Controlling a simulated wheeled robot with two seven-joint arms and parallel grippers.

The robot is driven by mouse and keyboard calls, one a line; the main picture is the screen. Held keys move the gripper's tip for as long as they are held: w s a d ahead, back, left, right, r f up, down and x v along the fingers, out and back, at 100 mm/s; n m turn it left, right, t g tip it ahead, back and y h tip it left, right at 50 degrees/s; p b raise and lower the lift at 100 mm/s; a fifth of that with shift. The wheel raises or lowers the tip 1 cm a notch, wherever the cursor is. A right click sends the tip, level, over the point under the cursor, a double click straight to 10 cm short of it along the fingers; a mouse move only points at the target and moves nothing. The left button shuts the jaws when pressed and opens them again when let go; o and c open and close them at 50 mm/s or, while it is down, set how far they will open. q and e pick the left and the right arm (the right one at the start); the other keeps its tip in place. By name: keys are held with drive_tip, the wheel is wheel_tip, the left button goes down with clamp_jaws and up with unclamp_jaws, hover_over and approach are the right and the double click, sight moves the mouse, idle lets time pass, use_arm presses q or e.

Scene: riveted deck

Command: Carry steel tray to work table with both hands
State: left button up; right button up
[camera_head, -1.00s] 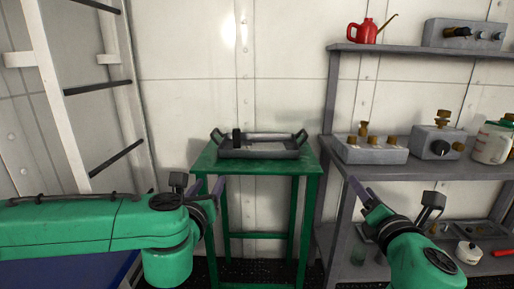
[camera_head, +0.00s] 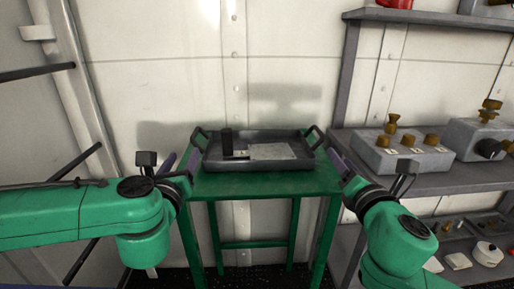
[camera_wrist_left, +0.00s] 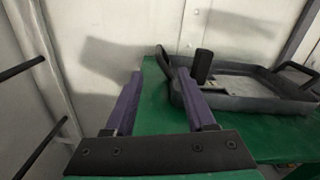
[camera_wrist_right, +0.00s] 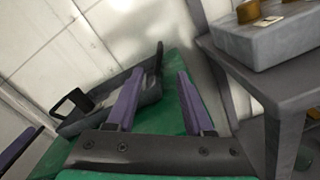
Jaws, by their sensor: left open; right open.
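The steel tray (camera_head: 262,163) is dark grey with a raised handle at each end. It stands on a green table (camera_head: 262,186). My left gripper (camera_head: 180,166) is open and empty beside the tray's left handle (camera_head: 199,139). The left wrist view shows its fingers (camera_wrist_left: 165,92) apart, with the tray to their right. My right gripper (camera_head: 342,166) is open and empty near the right handle (camera_head: 315,137).
A grey shelf unit (camera_head: 430,179) with knobbed boxes (camera_head: 402,151) stands close on the right, near my right arm. A white ladder-like frame (camera_head: 88,110) with dark rungs is at the left. A panelled white wall (camera_head: 290,50) is behind the green table.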

sight(195, 131)
use_arm(q)
drive_tip(key=w, duration=0.5)
drive_tip(key=w+a, duration=0.1)
drive_tip(key=w, duration=0.9)
drive_tip(key=shift+a+f, duration=0.15)
use_arm(e)
drive_tip(key=w, duration=1)
drive_tip(key=w+a, duration=0.1)
drive_tip(key=w, duration=0.4)
drive_tip(key=shift+a+f, duration=0.1)
drive_tip(key=shift+f, duration=0.05)
use_arm(q)
drive_tip(key=shift+s, duration=0.1)
use_arm(e)
drive_tip(key=shift+s, duration=0.1)
use_arm(q)
clamp_jaws()
use_arm(e)
clamp_jaws()
